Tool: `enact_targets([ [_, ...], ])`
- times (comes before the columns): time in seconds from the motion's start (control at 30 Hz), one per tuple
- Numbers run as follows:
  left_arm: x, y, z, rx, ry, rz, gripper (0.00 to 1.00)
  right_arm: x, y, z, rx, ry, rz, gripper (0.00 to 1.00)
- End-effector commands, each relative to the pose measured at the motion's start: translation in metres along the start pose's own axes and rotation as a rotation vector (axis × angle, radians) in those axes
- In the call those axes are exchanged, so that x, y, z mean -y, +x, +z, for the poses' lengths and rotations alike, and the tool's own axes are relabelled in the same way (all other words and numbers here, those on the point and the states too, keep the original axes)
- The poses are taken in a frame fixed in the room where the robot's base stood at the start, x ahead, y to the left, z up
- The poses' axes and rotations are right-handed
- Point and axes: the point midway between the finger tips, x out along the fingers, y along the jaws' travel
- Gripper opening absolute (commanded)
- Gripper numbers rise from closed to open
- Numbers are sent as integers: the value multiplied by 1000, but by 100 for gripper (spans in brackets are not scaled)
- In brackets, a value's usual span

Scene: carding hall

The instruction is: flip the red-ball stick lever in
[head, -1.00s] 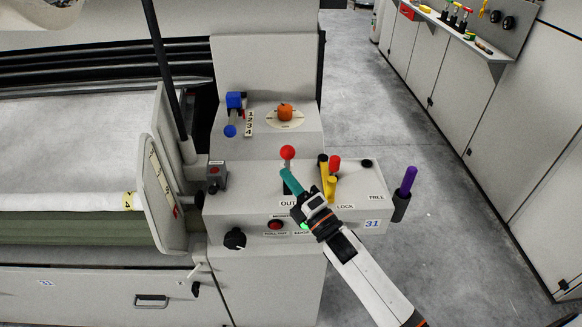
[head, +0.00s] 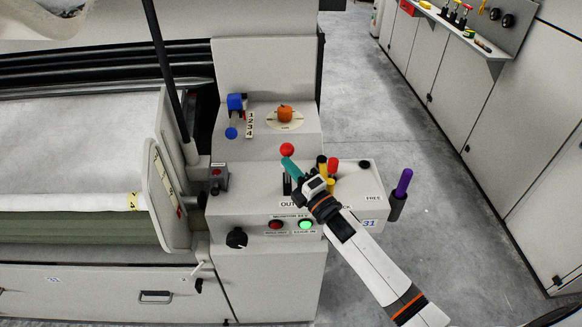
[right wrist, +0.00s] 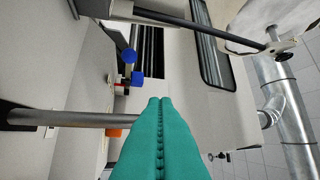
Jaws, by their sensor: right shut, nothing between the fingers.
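The red-ball stick lever (head: 287,149) stands on the grey control console, its red ball at the back of the console's lower top. A dark slot (head: 287,186) shows in front of it, above the label OUT. My right gripper (head: 289,164) has teal fingers pressed together, empty. In the head view its tips overlap the area just below the ball; I cannot tell whether they touch. In the right wrist view the shut fingers (right wrist: 159,110) point ahead, and a grey rod (right wrist: 75,119) runs behind them from the left. The ball does not show there. My left gripper is out of view.
Yellow levers (head: 331,184) and a red knob (head: 333,164) stand close right of my gripper. A purple-handled lever (head: 403,183) is at the console's right end. An orange dial knob (head: 285,114) and a blue lever (head: 235,102) stand behind. A green lamp (head: 306,224) is lit in front.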

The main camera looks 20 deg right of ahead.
Motion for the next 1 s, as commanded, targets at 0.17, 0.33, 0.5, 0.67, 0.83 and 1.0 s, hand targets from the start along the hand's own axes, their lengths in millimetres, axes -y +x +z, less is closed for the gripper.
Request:
enact_targets([
  [0.17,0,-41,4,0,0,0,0,12,21,-16,0,69,113,0],
  [0.33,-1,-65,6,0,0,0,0,7,38,-27,0,141,224,0],
  [0.5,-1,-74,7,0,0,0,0,-2,51,-36,-1,205,317,0],
  [0.67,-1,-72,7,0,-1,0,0,-10,59,-40,-3,223,333,0],
  [0.83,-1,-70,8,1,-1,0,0,-14,64,-44,-1,221,331,0],
  [1.0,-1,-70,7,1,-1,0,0,-14,67,-46,-2,221,329,0],
])
